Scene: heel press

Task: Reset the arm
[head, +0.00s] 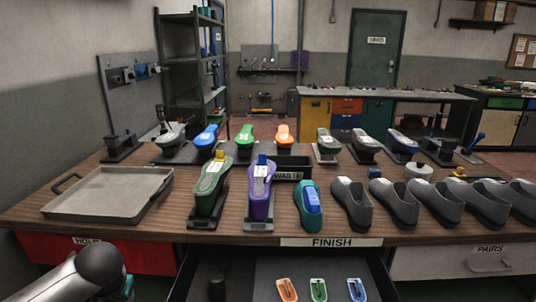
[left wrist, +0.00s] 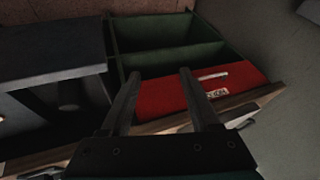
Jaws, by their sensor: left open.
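My left arm (head: 95,272) shows at the lower left of the head view, in front of the bench's left side and below the tabletop. Its gripper is not clearly visible there. In the left wrist view my left gripper (left wrist: 160,72) is open, its two dark fingers apart with nothing between them. Beyond the fingers is a red drawer front (left wrist: 165,97) with a handle and label, beside green compartments (left wrist: 165,60) that look empty. My right arm and gripper are in neither view.
On the wooden bench stand a grey tray (head: 108,192), a green shoe (head: 213,178) and a purple shoe (head: 260,190) on stands, a teal shoe (head: 312,206) and several grey shoes (head: 352,203). An open drawer (head: 262,272) below holds several coloured pieces.

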